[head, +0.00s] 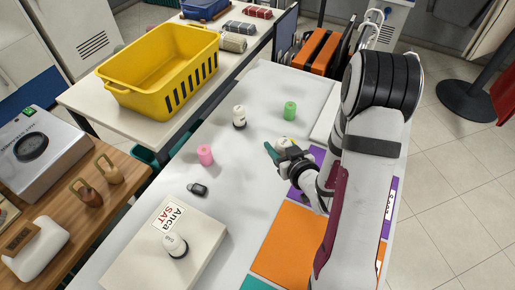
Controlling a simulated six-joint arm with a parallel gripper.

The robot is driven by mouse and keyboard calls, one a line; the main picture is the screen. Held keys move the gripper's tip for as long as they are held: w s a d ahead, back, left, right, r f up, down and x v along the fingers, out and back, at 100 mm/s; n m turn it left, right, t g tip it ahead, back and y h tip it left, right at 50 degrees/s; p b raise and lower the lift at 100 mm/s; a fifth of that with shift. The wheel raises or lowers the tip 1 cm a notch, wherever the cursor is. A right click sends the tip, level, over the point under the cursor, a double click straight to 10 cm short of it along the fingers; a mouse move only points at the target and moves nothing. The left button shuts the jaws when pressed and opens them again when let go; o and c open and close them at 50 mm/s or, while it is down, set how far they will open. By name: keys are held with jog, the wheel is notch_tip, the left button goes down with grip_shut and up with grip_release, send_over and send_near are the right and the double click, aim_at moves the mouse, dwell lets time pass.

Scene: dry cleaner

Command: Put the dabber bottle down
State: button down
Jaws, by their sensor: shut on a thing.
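A similar white bottle with a dark lower end (239,116) stands farther back on the table. Another white bottle (175,244) stands on a pale box (205,246) at the front left.
A green spool (290,111) stands beyond my gripper, and a pink spool (205,155) is to its left. A small dark object (197,189) lies nearer. An orange mat (286,240) is at the front. Bare table lies between the pink spool and my gripper.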

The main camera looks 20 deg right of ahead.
jog(key=shift+s+d+r, duration=0.55)
jog(key=shift+d+r, duration=0.1)
jog(key=shift+d, duration=0.15)
jog(key=w+a+r+y, duration=0.1)
jog(key=w+a, duration=0.2)
jog(key=a, duration=0.4)
jog(key=w+a+r, duration=0.1)
jog(key=w+a, duration=0.1)
jog(key=a, duration=0.6)
jog(key=r+n+y, duration=0.1)
jog(key=r+n, duration=0.1)
send_over(145, 247)
jog(key=w, duration=0.1)
jog(key=f, duration=0.7)
jog(key=s+f, duration=0.1)
jog(key=f, duration=0.2)
jog(key=shift+f, duration=0.15)
